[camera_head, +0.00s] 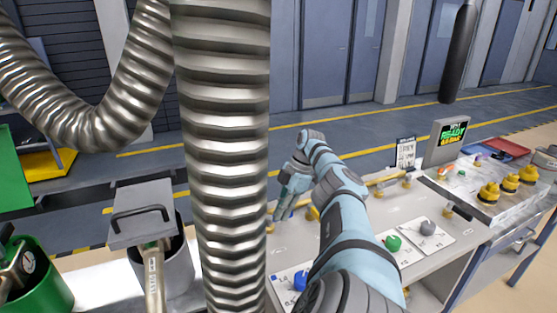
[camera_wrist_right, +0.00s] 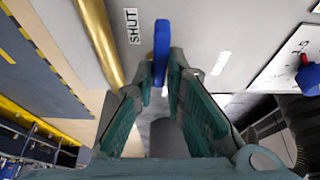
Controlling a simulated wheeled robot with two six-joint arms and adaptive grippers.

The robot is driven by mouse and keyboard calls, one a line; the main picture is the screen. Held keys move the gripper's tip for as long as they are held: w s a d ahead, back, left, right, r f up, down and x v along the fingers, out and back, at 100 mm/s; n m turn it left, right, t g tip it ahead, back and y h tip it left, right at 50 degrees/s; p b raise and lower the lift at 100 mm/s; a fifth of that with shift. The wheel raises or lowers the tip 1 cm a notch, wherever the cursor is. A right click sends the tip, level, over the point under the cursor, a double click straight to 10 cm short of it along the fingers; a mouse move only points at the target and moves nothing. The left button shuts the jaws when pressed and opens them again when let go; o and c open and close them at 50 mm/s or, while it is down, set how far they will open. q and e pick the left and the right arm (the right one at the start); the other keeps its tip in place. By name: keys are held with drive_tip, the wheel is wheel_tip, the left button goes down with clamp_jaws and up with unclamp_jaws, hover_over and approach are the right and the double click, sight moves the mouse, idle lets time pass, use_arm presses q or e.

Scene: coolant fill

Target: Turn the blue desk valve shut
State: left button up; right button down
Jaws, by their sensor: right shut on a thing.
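The blue desk valve handle (camera_wrist_right: 162,45) shows in the right wrist view as a narrow upright lever between my fingertips. A white "SHUT" label (camera_wrist_right: 132,27) lies to its left on the grey desk. A brass pipe (camera_wrist_right: 98,40) runs left of the label. My right gripper (camera_wrist_right: 165,68) is shut on the blue handle's lower end. In the head view, my right gripper (camera_head: 278,214) reaches down at the desk's far left part, and the valve there is mostly hidden by it. My left gripper is not in view.
A thick ribbed metal hose (camera_head: 222,160) hangs left of my right arm. Blue (camera_head: 300,280), green (camera_head: 393,243) and grey (camera_head: 428,227) round knobs sit on white cards on the desk. A "READY" display (camera_head: 449,139) and yellow fittings (camera_head: 509,182) stand at the right.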

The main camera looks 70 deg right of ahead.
drive_tip(key=shift+a+f, duration=0.1)
drive_tip(key=c, duration=1.9)
unclamp_jaws()
drive_tip(key=shift+o, duration=1.2)
drive_tip(key=shift+w, duration=0.3)
wheel_tip(320, 180, up, 10)
drive_tip(key=shift+c, duration=0.3)
